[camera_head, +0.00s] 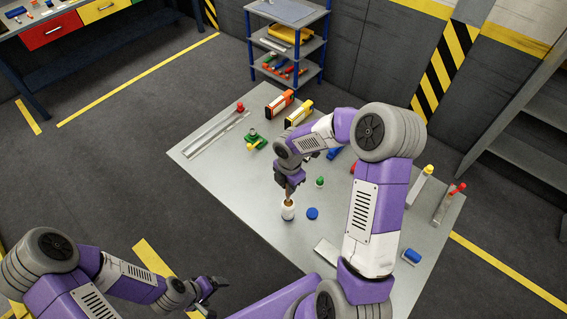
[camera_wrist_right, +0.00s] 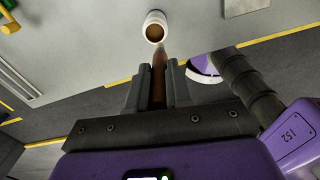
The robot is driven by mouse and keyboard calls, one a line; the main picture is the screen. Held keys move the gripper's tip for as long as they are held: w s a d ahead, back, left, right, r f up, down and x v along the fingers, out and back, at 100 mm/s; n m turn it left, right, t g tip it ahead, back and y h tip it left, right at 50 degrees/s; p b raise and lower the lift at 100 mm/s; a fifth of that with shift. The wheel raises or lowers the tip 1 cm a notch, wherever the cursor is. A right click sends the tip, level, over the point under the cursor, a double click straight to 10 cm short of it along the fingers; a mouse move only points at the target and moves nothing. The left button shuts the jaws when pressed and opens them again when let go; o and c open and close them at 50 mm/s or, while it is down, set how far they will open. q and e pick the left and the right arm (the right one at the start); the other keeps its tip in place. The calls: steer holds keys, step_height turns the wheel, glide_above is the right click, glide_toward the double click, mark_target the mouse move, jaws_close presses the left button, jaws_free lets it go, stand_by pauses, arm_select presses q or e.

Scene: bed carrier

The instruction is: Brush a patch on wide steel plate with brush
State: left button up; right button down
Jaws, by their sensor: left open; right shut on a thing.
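My right gripper (camera_head: 289,184) is shut on the brown handle of the brush (camera_head: 289,191) and holds it upright above the table. In the right wrist view the handle (camera_wrist_right: 158,78) runs between the fingers toward a small white jar (camera_wrist_right: 155,27) with brown inside. The jar (camera_head: 288,211) stands upright on the table; I cannot tell whether the brush tip is inside it. A pale flat plate (camera_head: 326,250), probably the wide steel plate, lies right and front of the jar, partly hidden by my right arm. My left gripper (camera_head: 215,287) is open and empty, off the table's front-left side.
On the grey table (camera_head: 232,182) are a blue disc (camera_head: 312,213) beside the jar, a small green-topped thing (camera_head: 320,182), a green valve (camera_head: 255,142), long metal strips (camera_head: 214,130) and orange and yellow boxes (camera_head: 299,113). The table's left front is clear. A shelf (camera_head: 288,45) stands behind.

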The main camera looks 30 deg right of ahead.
arm_select(q)
steer(key=f+b, duration=0.4)
steer(key=shift+w+b, duration=0.35)
steer(key=shift+w, duration=0.05)
arm_select(e)
steer(key=shift+n, duration=0.8)
steer(key=f, duration=0.3)
steer(key=w+f, duration=0.1)
steer(key=f, duration=0.1)
steer(key=shift+d, duration=0.35)
arm_select(q)
steer(key=shift+f+b, duration=0.35)
steer(key=shift+f, duration=0.05)
arm_select(e)
steer(key=shift+f, duration=0.5)
steer(key=shift+s+f, duration=0.1)
arm_select(q)
steer(key=shift+r, duration=0.2)
step_height(320, 180, up, 6)
steer(key=p, duration=0.6)
arm_select(e)
step_height(320, 180, up, 7)
arm_select(q)
steer(key=shift+f, duration=0.1)
stand_by(0.4)
